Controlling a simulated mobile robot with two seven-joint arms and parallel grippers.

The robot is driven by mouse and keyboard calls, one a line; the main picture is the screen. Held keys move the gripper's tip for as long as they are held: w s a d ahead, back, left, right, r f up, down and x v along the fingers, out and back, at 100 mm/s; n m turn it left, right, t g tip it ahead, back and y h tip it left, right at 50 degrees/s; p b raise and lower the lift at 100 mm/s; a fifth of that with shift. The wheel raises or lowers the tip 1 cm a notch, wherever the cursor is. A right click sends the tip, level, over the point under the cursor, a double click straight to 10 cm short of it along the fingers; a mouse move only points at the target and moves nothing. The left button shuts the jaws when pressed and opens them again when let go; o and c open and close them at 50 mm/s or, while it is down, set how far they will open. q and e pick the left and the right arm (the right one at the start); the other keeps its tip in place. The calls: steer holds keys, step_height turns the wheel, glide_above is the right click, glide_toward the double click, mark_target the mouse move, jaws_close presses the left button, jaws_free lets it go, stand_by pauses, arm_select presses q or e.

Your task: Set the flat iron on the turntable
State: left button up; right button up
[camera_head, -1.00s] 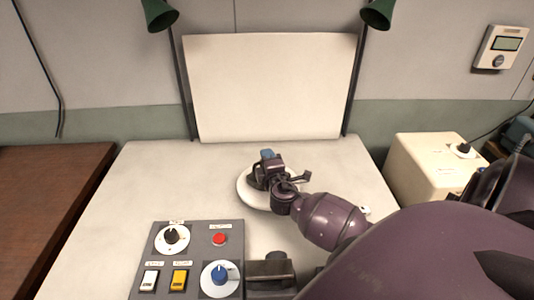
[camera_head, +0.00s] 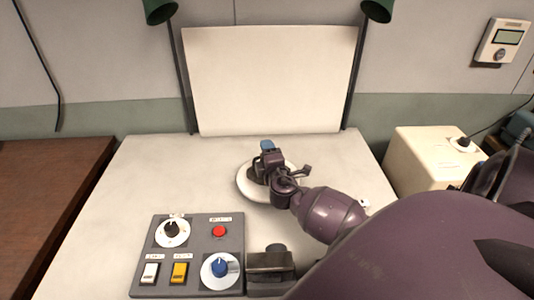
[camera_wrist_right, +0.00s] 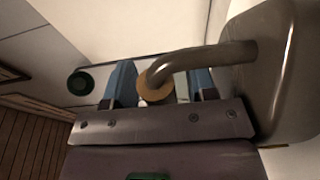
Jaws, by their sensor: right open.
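The white round turntable (camera_head: 245,188) is on the pale table, partly covered by my right gripper. The flat iron (camera_head: 252,174) shows as a dark shape on the turntable, mostly hidden behind the gripper. In the right wrist view, the iron's grey body (camera_wrist_right: 290,70) fills the right side, and its curved handle with a tan round end (camera_wrist_right: 156,88) lies between the blue fingers. My right gripper (camera_head: 267,146) is over the turntable; its fingers (camera_wrist_right: 160,82) are open, one on each side of the handle. My left gripper is not in view.
A grey control panel (camera_head: 192,240) with knobs, switches and a red button lies at the front. A white backboard (camera_head: 270,80) stands behind the table between two green lamps. A cream box (camera_head: 425,160) stands at the right. The table's left part is clear.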

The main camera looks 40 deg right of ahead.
steer(key=b+v, duration=0.1)
steer(key=v, duration=1.1)
stand_by(0.4)
